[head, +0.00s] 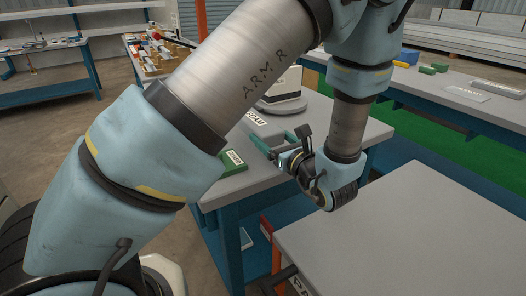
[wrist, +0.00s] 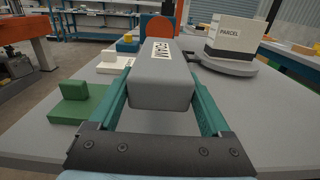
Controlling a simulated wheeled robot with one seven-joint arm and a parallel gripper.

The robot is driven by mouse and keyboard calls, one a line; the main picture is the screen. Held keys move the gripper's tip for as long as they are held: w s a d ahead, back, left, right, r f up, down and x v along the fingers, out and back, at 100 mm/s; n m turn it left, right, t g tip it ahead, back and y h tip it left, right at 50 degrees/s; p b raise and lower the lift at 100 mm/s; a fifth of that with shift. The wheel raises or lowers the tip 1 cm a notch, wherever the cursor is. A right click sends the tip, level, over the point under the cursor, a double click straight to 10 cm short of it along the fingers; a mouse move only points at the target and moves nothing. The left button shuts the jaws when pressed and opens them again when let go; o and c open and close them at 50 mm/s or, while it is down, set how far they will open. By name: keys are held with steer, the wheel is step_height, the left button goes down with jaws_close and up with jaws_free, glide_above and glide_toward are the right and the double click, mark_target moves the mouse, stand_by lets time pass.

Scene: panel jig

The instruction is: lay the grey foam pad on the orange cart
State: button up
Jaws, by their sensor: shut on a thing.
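The grey foam pad (wrist: 165,85) is a rounded block with a white label reading FOAM. My gripper (wrist: 163,95) is shut on it, a green finger along each side. In the head view the pad (head: 262,125) is partly hidden behind my arm, and my gripper (head: 285,140) reaches it over the grey-topped, blue-legged table (head: 378,130). I cannot tell whether the pad touches the tabletop. An orange structure (wrist: 25,28) stands at the far left of the wrist view; I cannot tell whether it is the orange cart.
A white PARCEL box (wrist: 235,38) stands on a round grey base beyond the pad. A green stepped block (wrist: 82,103) and a white one (wrist: 120,62) sit left of it. A bare grey top (head: 410,235) with a reddish post (head: 267,230) is at front right in the head view.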

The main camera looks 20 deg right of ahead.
mark_target(269, 162)
steer(key=shift+f, duration=2.7)
steer(key=shift+f, duration=0.15)
steer(key=o, duration=0.9)
steer(key=shift+o, duration=1.3)
